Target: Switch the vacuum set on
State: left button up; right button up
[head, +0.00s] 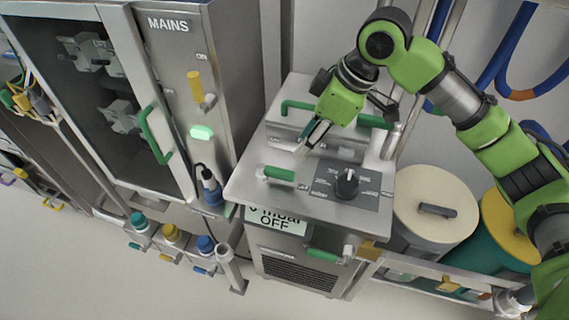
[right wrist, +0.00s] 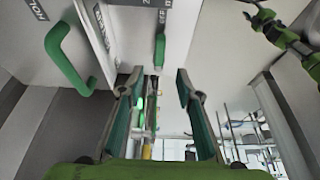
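The vacuum set is a metal cabinet (head: 235,190) with a sloping top, in the middle of the head view. Its display (head: 274,221) reads OFF. A black rotary knob (head: 347,184) with a light pointer mark sits on a dark labelled panel at the top's right. A green-handled lever (head: 279,173) lies to its left. My right gripper (head: 312,142) is above the top, behind the knob and lever and apart from both. In the right wrist view its fingers (right wrist: 157,82) are spread with nothing between them. A green arm at that view's upper right may be my left; its gripper is unclear.
Left of the set stands a MAINS cabinet (head: 222,60) with a yellow switch (head: 195,88) and lit green lamp (head: 201,132). A lidded drum (head: 430,240) stands at right. Floor in front is clear.

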aim_at(283, 171)
jog(key=p+x, duration=0.1)
jog(key=x, duration=1.1)
jog(key=shift+w+a+f, duration=0.1)
jog(key=shift+a+f, duration=0.05)
jog(key=shift+f, duration=0.15)
grip_shut()
